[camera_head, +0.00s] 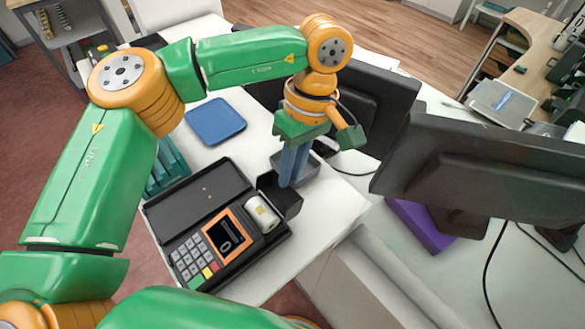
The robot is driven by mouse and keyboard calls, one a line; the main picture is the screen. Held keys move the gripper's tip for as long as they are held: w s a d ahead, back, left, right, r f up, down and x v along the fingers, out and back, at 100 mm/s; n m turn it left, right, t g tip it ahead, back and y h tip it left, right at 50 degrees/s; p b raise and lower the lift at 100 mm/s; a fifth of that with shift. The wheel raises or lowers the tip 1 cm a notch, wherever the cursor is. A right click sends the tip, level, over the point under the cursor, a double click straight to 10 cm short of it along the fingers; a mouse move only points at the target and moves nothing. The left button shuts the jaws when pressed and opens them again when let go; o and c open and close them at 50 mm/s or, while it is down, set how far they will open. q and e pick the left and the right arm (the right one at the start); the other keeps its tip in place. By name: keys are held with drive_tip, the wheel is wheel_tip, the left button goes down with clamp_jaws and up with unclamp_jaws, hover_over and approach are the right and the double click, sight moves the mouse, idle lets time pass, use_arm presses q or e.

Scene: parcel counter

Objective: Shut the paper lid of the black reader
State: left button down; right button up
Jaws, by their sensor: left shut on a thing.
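The black reader (225,245) lies on the white counter, with a keypad and an orange-framed screen. A white paper roll (262,212) shows in its open paper bay. The black paper lid (284,199) stands raised at the far right end of the bay. My left gripper (289,180) points down at the lid from above, its blue-grey fingers close together. It is shut on the lid's upper edge; the fingers hide part of the contact. My right gripper is out of view.
A blue pad (215,121) lies behind the reader, and a teal rack (168,165) stands to its left. Dark monitors (480,170) stand to the right, with a purple box (418,226) below. White counter shows between the reader and the monitors.

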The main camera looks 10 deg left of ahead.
sight(273, 202)
use_arm(q)
drive_tip(key=s+t+h+b, duration=0.1)
drive_tip(key=b, duration=0.2)
drive_tip(key=s+a+t+h+b, duration=0.1)
drive_tip(key=t+b, duration=0.1)
drive_tip(key=b, duration=0.2)
drive_tip(key=s+a+r+t+h+b, duration=0.1)
drive_tip(key=b, duration=0.3)
drive_tip(key=shift+a, duration=0.15)
drive_tip(key=shift+s+a+r+t+h+b, duration=0.25)
drive_tip(key=shift+t+h+b, duration=0.3)
drive_tip(key=shift+b, duration=0.25)
drive_tip(key=c, duration=0.8)
unclamp_jaws()
drive_tip(key=shift+c, duration=0.2)
drive_tip(key=shift+r, duration=0.15)
